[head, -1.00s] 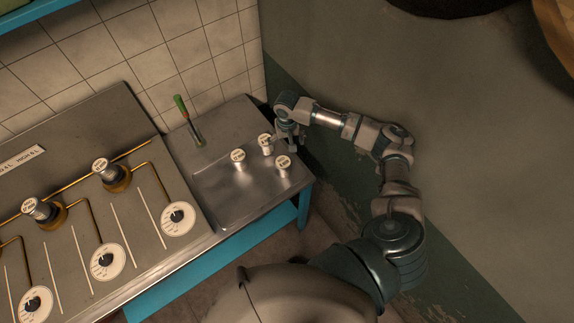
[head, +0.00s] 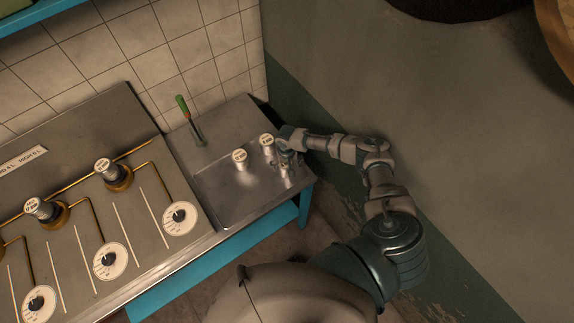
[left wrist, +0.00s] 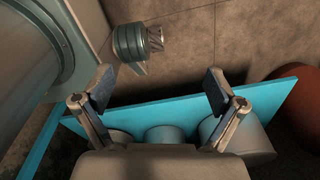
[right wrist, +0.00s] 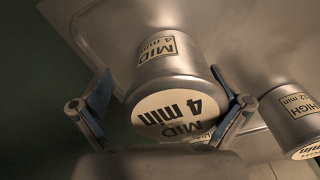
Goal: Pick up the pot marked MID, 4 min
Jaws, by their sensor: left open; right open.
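The pot marked MID, 4 min (right wrist: 165,66) is a metal cylinder with a white round label and a second label on its side. In the right wrist view it sits between the two spread fingers of my right gripper (right wrist: 163,88), which is open around it. In the head view my right gripper (head: 287,163) is over the right part of the metal tray and mostly hides a pot there. My left gripper (left wrist: 160,88) is open and empty in the left wrist view and is out of the head view.
A pot marked HIGH, 12 min (right wrist: 292,112) stands close by. Two pots (head: 240,159) (head: 267,144) show on the tray (head: 225,205). A green-handled tool (head: 188,115) stands behind. The burner panel (head: 85,215) holds more pots at left. The wall is right of the tray.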

